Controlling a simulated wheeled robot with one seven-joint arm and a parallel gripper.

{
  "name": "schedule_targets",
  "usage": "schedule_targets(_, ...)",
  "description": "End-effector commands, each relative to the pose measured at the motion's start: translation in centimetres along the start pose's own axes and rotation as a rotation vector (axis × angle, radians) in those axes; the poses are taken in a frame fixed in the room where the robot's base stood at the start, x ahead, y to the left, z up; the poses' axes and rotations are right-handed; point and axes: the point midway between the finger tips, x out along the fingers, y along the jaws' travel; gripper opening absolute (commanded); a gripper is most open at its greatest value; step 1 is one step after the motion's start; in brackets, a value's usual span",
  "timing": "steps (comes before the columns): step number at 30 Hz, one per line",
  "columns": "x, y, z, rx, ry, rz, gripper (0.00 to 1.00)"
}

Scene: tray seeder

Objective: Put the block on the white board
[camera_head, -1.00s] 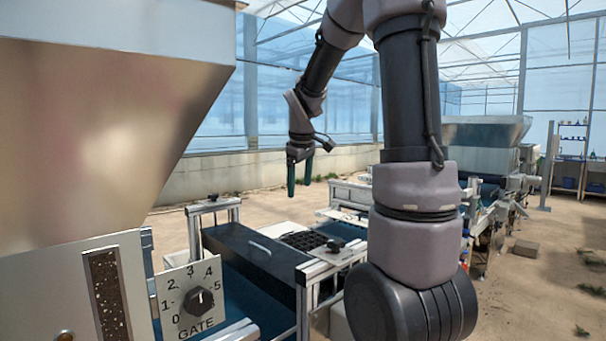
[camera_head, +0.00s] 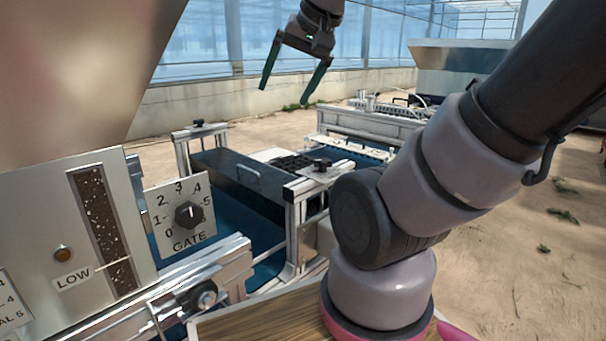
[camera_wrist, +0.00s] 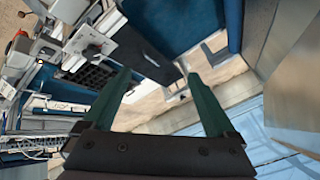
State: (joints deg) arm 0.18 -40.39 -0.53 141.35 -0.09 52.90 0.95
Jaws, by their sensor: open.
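My gripper (camera_head: 286,92) is open and empty, its two green fingers spread, in the air above and beyond the seeder line. The wrist view shows its fingers (camera_wrist: 158,75) apart with nothing between them. I cannot make out a block in either view. A pale flat surface (camera_head: 268,154) lies beside the black cell tray (camera_head: 293,163) on the line; I cannot tell whether it is the white board. A white plate with dark fittings (camera_wrist: 90,40) shows in the wrist view.
A metal hopper (camera_head: 80,70) and a GATE dial panel (camera_head: 180,217) stand at the left. A dark cover with a handle (camera_head: 240,185) spans the blue belt. A wooden top (camera_head: 270,320) lies below my arm. Open sandy floor (camera_head: 530,240) is at the right.

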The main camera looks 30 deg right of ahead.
Motion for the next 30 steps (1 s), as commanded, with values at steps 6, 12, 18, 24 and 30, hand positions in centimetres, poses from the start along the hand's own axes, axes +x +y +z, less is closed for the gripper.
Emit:
schedule_targets(6,3.1,-0.5,-6.8,0.152,-0.069,0.039,0.91)
schedule_targets(12,8.1,0.5,-13.4,0.314,-0.124,0.096,0.91)
schedule_targets(18,14.6,2.8,-19.1,0.466,-0.169,0.169,0.91)
schedule_targets(24,22.4,6.7,-23.5,0.608,-0.201,0.258,0.91)
schedule_targets(30,31.0,11.8,-25.9,0.733,-0.225,0.359,0.91)
